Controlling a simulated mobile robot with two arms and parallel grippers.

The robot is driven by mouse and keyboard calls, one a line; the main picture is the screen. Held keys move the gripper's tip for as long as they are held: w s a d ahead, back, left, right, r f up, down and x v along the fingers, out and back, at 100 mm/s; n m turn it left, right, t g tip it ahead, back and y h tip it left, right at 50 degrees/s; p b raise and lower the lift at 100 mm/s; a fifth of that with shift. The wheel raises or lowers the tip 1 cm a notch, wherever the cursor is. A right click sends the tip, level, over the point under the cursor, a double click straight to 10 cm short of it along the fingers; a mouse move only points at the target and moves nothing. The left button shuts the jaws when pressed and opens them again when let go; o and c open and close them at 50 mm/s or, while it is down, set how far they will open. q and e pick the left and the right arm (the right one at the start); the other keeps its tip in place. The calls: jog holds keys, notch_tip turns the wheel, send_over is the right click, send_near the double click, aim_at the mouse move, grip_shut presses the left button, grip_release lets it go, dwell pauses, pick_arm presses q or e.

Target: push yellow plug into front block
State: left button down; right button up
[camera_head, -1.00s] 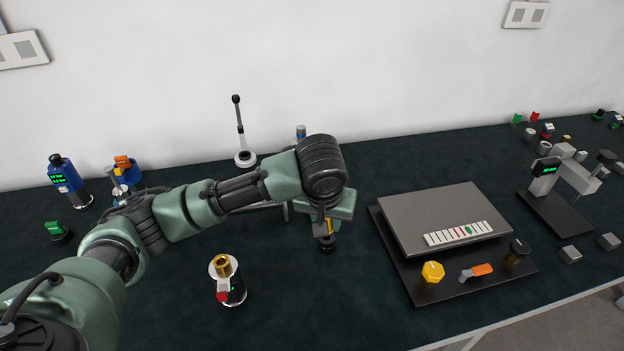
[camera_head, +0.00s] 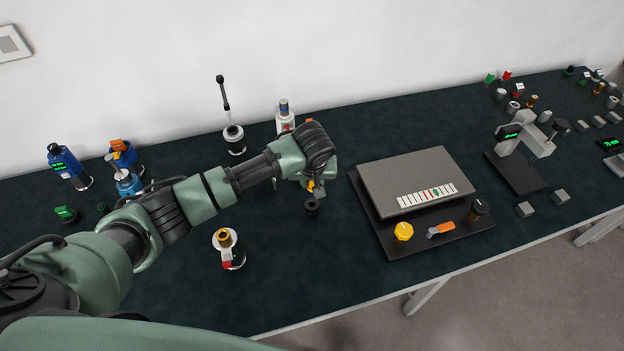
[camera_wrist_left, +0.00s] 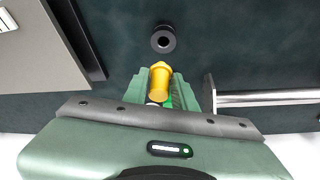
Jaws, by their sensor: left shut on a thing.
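My left gripper (camera_head: 314,184) is shut on the yellow plug (camera_head: 311,186). In the left wrist view the plug (camera_wrist_left: 160,76) stands out between the green fingertips (camera_wrist_left: 158,88). A small black round block (camera_head: 312,206) stands on the dark table just below and in front of the plug in the head view. In the wrist view this block (camera_wrist_left: 163,39) shows a round hole in its top, a little beyond the plug's tip. The plug and block appear apart. I cannot tell the height between them. My right gripper is not in view.
A grey panel device (camera_head: 415,178) with a yellow knob (camera_head: 403,232) and an orange lever (camera_head: 441,229) lies right of the gripper. A brass-topped cylinder (camera_head: 228,247) stands front left. A white bottle (camera_head: 285,117) stands behind. Table is bare between cylinder and block.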

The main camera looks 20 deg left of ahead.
pick_arm(q)
jog(key=shift+s+r+p, duration=0.15)
jog(key=shift+p, duration=0.3)
jog(key=shift+s+f, duration=0.1)
jog(key=shift+f, duration=0.1)
jog(key=shift+d+f+b, duration=0.1)
jog(key=shift+f+b, duration=0.3)
jog(key=shift+f, duration=0.45)
jog(key=shift+f+b, duration=0.55)
jog(key=shift+f, duration=0.8)
jog(key=shift+r+p, duration=0.1)
jog(key=shift+p, duration=1.05)
jog(key=shift+f+b, duration=0.75)
jog(key=shift+f, duration=0.8)
jog(key=c, duration=1.1)
grip_release()
